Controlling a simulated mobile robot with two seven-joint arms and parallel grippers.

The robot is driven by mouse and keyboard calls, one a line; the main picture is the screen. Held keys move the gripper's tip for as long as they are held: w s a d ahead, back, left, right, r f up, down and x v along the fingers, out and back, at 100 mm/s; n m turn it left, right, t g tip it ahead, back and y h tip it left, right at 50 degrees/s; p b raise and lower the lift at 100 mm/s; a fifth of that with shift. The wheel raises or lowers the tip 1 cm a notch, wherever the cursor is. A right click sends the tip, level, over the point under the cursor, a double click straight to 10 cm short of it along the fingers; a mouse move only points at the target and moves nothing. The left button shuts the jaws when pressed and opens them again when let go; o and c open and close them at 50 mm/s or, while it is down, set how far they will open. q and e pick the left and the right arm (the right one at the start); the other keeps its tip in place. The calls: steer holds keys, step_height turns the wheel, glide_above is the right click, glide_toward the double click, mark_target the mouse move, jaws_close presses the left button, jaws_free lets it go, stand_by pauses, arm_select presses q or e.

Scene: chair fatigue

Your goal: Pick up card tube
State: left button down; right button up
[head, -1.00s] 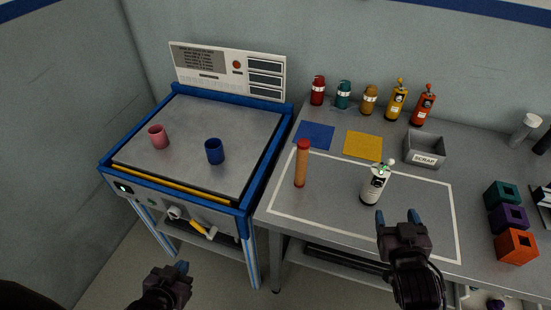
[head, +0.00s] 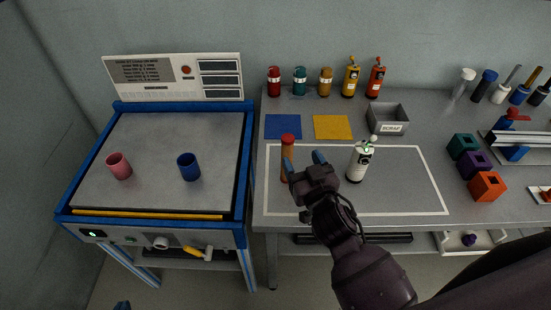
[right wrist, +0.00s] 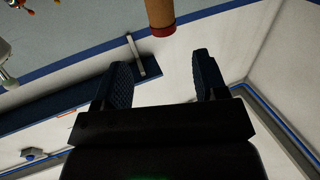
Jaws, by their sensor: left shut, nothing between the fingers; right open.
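The card tube (head: 287,151) is brown with a red cap and stands upright on the grey bench, within the white outline. My right gripper (head: 305,166) is open and empty just right of it and covers part of its lower body in the head view. In the right wrist view the tube's capped end (right wrist: 160,18) shows at the top, beyond the open fingers (right wrist: 161,70) and not between them. Only a fingertip of my left gripper (head: 122,305) shows at the bottom edge, low and far from the tube.
A white bottle (head: 358,162) stands close to the right of my right gripper. Blue (head: 283,127) and yellow (head: 332,127) mats and a grey scrap bin (head: 387,121) lie behind. A blue-framed machine (head: 160,205) with two cups is at left. The outlined area's right part is clear.

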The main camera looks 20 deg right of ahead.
mark_target(285, 136)
steer(key=w, duration=0.5)
steer(key=shift+w, duration=0.15)
steer(key=w, duration=0.2)
steer(key=w+a, duration=0.1)
steer(key=w, duration=0.1)
steer(key=shift+w+f, duration=0.1)
steer(key=shift+f, duration=0.3)
steer(key=shift+w, duration=0.55)
steer(key=shift+c, duration=0.3)
jaws_close()
